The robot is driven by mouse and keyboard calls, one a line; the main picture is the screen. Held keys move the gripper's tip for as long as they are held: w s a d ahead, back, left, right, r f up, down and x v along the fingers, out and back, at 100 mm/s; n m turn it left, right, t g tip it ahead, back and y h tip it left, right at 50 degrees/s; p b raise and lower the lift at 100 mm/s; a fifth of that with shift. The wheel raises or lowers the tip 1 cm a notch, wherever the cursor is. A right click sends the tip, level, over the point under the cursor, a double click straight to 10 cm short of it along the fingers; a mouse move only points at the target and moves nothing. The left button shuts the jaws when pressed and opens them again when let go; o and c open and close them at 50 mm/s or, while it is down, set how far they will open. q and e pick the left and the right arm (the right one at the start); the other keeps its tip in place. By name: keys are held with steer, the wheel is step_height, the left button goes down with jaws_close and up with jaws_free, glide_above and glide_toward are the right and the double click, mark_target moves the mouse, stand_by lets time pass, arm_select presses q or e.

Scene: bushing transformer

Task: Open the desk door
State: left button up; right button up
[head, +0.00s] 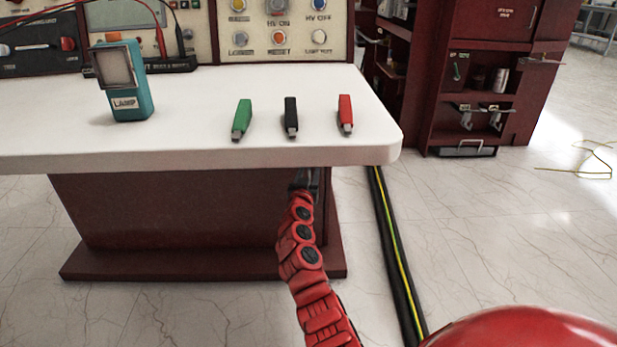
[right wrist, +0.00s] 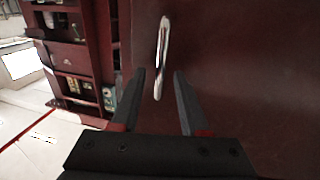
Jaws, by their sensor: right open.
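The desk door is a dark red-brown panel that fills the right side of the right wrist view (right wrist: 235,65). A slim silver handle (right wrist: 162,45) stands upright and slightly tilted on it. My right gripper (right wrist: 159,82) is open, with one dark finger on each side of the handle's lower end in the picture. I cannot tell how deep the handle sits between the fingers. In the head view my right gripper (head: 305,180) is under the desk top's front edge, at the right end of the dark desk base (head: 150,205). The handle is hidden there. My left gripper is out of view.
The white desk top (head: 200,100) overhangs my right gripper. On it are a teal lamp (head: 128,82) and green (head: 242,119), black (head: 290,117) and red (head: 345,113) clips. A black cable with a yellow-green stripe (head: 395,250) runs along the floor. A dark red cabinet (head: 425,80) stands behind right.

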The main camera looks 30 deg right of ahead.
jaws_close()
stand_by(1.4)
